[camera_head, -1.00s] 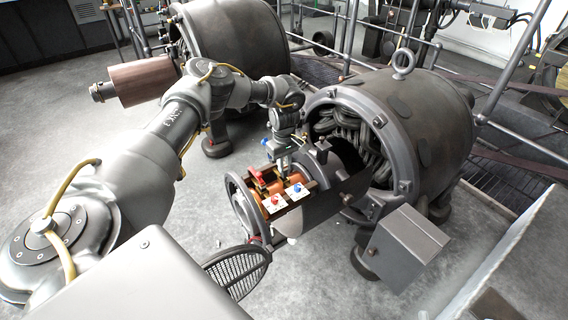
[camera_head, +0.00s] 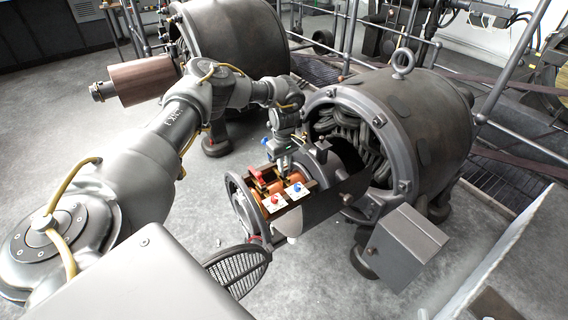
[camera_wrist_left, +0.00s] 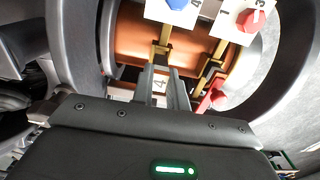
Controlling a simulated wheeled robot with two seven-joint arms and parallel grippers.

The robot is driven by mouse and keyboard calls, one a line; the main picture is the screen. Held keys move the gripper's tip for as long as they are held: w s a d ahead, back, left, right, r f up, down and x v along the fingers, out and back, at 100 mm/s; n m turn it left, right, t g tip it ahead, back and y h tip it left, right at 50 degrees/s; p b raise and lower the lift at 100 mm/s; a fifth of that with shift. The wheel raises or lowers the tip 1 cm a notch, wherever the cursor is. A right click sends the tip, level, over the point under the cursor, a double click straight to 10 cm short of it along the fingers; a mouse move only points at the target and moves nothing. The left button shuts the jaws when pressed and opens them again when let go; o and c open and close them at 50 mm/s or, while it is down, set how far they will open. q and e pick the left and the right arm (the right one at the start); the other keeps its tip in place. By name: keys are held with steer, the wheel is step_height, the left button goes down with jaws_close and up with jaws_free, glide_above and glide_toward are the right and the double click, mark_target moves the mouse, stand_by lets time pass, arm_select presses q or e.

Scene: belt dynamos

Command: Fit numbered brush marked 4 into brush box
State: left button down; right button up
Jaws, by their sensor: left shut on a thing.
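My left gripper (camera_head: 283,168) is over the opening in the dynamo's end housing. In the left wrist view its fingers (camera_wrist_left: 166,88) are shut on a small pale block, the brush (camera_wrist_left: 159,84), which shows a dark 4. Just beyond the fingertips is a brass brush box (camera_wrist_left: 163,42), in line with a white plate (camera_wrist_left: 170,10) bearing a blue knob and a 4. Whether the brush touches the box is hidden. A second brass holder (camera_wrist_left: 212,62) stands to the right, by a white plate (camera_wrist_left: 244,18) with a red knob. My right gripper is not in view.
A red lever (camera_wrist_left: 211,99) lies close right of the fingers. The copper-coloured commutator (camera_wrist_left: 135,40) lies under the holders. The dark housing wall (camera_head: 330,200) and the main dynamo body (camera_head: 425,110) stand close right. A mesh cover (camera_head: 238,268) hangs at the front.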

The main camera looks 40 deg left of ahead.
arm_select(q)
steer(key=shift+f+b, duration=0.9)
steer(key=shift+f, duration=0.9)
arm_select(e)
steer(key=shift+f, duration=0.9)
arm_select(q)
steer(key=c, duration=1.3)
jaws_free()
step_height(320, 180, up, 10)
steer(key=shift+p, duration=1.15)
steer(key=shift+r, duration=0.4)
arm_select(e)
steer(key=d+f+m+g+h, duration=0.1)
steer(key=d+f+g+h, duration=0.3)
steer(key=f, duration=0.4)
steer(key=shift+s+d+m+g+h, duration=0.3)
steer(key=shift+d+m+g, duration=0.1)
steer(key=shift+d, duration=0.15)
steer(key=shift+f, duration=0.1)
